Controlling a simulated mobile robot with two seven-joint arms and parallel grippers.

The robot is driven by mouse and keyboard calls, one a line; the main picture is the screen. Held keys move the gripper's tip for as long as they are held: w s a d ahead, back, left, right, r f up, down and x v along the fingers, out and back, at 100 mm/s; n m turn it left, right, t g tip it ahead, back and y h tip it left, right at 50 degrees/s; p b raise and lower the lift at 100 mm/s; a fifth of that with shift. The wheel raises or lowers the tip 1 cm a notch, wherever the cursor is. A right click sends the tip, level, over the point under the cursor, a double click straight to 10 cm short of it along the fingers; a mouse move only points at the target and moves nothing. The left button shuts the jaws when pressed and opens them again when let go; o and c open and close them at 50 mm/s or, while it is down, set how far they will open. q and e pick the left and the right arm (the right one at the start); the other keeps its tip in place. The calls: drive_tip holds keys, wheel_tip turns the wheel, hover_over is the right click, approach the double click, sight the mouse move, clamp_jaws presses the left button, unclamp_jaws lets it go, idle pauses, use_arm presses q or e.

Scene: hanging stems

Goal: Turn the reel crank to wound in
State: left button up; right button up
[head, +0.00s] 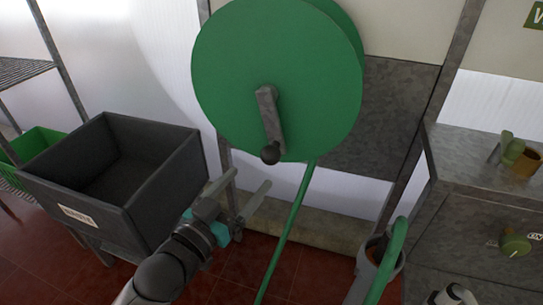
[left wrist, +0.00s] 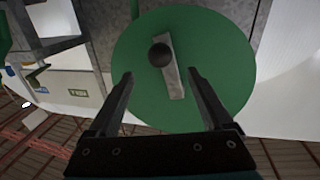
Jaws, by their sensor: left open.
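The green reel (head: 240,60) is a large round disc at the top middle of the head view. Its grey crank arm (head: 271,120) points down from the hub and ends in a dark round knob (head: 271,154). My left gripper (head: 250,186) is open and empty, below and a little left of the knob and apart from it. In the left wrist view the reel (left wrist: 225,50), crank arm (left wrist: 174,85) and knob (left wrist: 161,55) show beyond and between my two open fingers (left wrist: 161,78).
A green hose (head: 290,230) hangs from the reel to the floor. A dark grey bin (head: 165,170) stands at left, a green crate (head: 35,145) behind it. At right, a grey cabinet (head: 470,205) has a green knob (head: 515,246) and a small pot (head: 525,163) on top.

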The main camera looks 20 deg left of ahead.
sight(265, 161)
use_arm(q)
drive_tip(key=b+x, duration=0.3)
drive_tip(key=x, duration=0.6)
drive_tip(key=shift+w+d, duration=0.1)
drive_tip(key=shift+w, duration=0.15)
drive_tip(key=shift+w+d, duration=0.15)
drive_tip(key=shift+w, duration=0.4)
use_arm(e)
wheel_tip(265, 161, up, 7)
drive_tip(key=w+t, duration=0.1)
drive_tip(key=w, duration=0.1)
drive_tip(key=shift+w+a, duration=0.2)
drive_tip(key=shift+w, duration=0.2)
use_arm(q)
clamp_jaws()
